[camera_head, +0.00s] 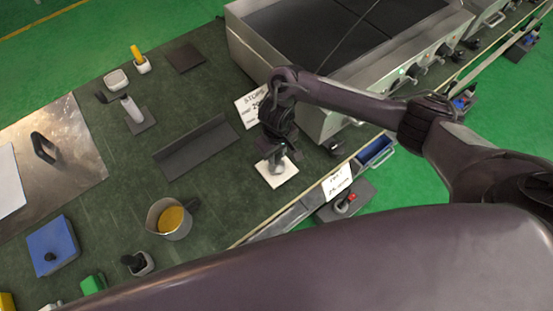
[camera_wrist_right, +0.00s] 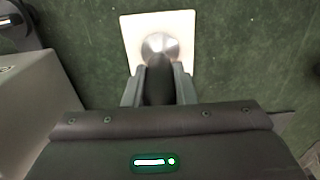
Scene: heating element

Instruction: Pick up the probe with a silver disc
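The probe with a silver disc (camera_wrist_right: 160,46) stands upright with its disc at the white square pad (camera_wrist_right: 186,22). In the head view the pad (camera_head: 289,175) lies on the green worktop, below my right gripper (camera_head: 273,151). In the right wrist view the fingers of my right gripper (camera_wrist_right: 159,82) lie on both sides of the probe's dark handle, with no clear gap. The gripper looks shut on the handle. Much of the handle is hidden by the gripper. My left gripper is not in view.
A large steel griddle (camera_head: 320,82) with knobs stands just behind my right gripper. A dark angled bracket (camera_head: 196,148) and a pot with yellow contents (camera_head: 170,219) are to the left. The worktop's front edge is close to the pad.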

